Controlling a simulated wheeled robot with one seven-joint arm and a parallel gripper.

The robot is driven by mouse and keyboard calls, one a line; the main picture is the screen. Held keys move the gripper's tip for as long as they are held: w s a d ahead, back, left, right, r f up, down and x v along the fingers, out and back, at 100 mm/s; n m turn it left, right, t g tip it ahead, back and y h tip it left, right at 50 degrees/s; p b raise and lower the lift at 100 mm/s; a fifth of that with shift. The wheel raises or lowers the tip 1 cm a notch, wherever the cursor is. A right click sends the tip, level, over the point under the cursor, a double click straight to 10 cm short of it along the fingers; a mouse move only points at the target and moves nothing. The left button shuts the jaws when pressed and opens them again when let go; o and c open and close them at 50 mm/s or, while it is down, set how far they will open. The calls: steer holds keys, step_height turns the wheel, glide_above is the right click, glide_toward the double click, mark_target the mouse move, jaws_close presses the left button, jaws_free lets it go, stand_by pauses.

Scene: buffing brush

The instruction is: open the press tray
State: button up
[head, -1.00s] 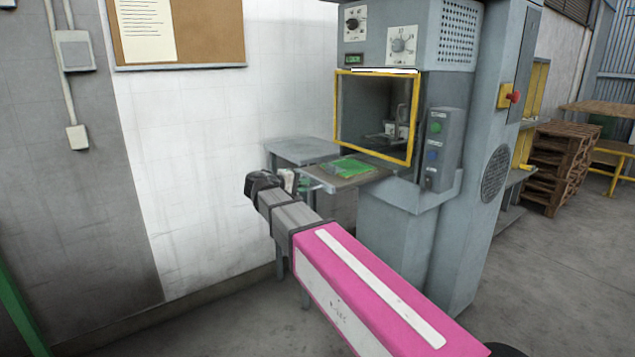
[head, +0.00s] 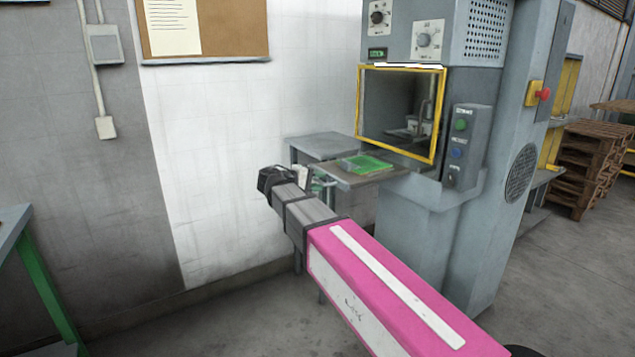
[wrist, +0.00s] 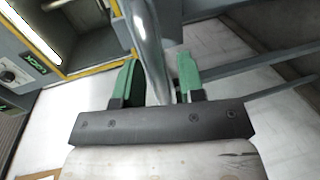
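The press tray (head: 385,174) is a flat plate sticking out of the press opening to the left, with a green piece (head: 367,163) on it. Its curved metal handle (wrist: 148,45) runs between the two green fingers of my gripper (wrist: 160,82) in the wrist view. The fingers stand apart on either side of the bar, with a visible gap on the right side. The left finger is very close to the bar; contact cannot be told. In the head view my gripper is mostly hidden behind my wrist, near the tray's left end.
The grey press (head: 425,230) has a yellow-framed window (head: 437,110) and a button box (head: 463,145) on its right. A small grey table (head: 325,145) stands behind the tray. A green-legged bench (head: 40,270) is at the left. The floor between is clear.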

steer(key=shift+a, duration=0.1)
steer(key=v, duration=1)
steer(key=shift+s+a, duration=0.25)
steer(key=d+f+m+g+y, duration=0.1)
steer(key=d+f+g+y, duration=0.45)
steer(key=d+f, duration=1.45)
steer(key=s+d+f+m+g+y, duration=0.2)
steer(key=s+d+f+m+y, duration=0.1)
steer(key=s+d+f, duration=0.2)
steer(key=s+d+f+m+g+y, duration=0.1)
steer(key=s+d+f+m+y, duration=0.2)
steer(key=s+d+f, duration=0.3)
steer(key=d+f+y, duration=0.1)
steer(key=d+f, duration=0.2)
steer(key=f, duration=0.2)
steer(key=shift+d+g, duration=0.2)
steer(key=shift+g, duration=0.15)
steer(key=shift+f, duration=0.15)
